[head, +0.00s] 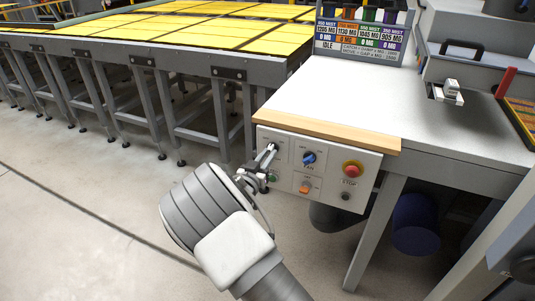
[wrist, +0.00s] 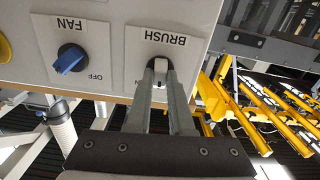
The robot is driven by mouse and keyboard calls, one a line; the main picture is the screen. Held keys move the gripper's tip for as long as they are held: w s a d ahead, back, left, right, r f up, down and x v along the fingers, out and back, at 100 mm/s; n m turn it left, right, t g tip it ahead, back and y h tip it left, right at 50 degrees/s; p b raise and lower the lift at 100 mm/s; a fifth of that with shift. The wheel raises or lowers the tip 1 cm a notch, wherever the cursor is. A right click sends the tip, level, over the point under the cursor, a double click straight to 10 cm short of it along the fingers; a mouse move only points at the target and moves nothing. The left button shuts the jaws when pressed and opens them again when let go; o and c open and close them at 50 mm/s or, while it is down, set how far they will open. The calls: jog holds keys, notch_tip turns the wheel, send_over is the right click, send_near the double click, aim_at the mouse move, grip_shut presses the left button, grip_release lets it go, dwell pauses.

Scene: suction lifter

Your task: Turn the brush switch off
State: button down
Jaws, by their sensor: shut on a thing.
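The brush switch (wrist: 160,66) sits on its white label plate marked BRUSH, which appears upside down in the wrist view. A pale lever and a dark round base show between my fingertips. My gripper (wrist: 161,74) is shut on the switch, one finger on each side. In the head view my gripper (head: 268,155) is at the upper left of the white control panel (head: 333,193). There it covers most of the switch, and which way the lever points cannot be told clearly.
The blue fan knob (head: 309,157) is right of my gripper. A red stop button (head: 351,168) is farther right, an orange switch (head: 305,187) below. A wooden edge (head: 325,131) runs above the panel. Open floor (head: 90,220) lies at the left.

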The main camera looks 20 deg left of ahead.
jog(key=n+p, duration=0.1)
jog(key=n, duration=0.3)
jog(key=shift+r+n, duration=0.1)
jog(key=shift+n, duration=0.2)
jog(key=shift+n+p, duration=0.55)
jog(key=shift+n, duration=1.45)
jog(key=c, duration=0.8)
grip_release()
jog(key=s+a+p, duration=0.1)
jog(key=s, duration=1.6)
jog(key=shift+s+a, duration=0.2)
jog(key=shift+w+p, duration=0.1)
jog(key=shift+p, duration=0.2)
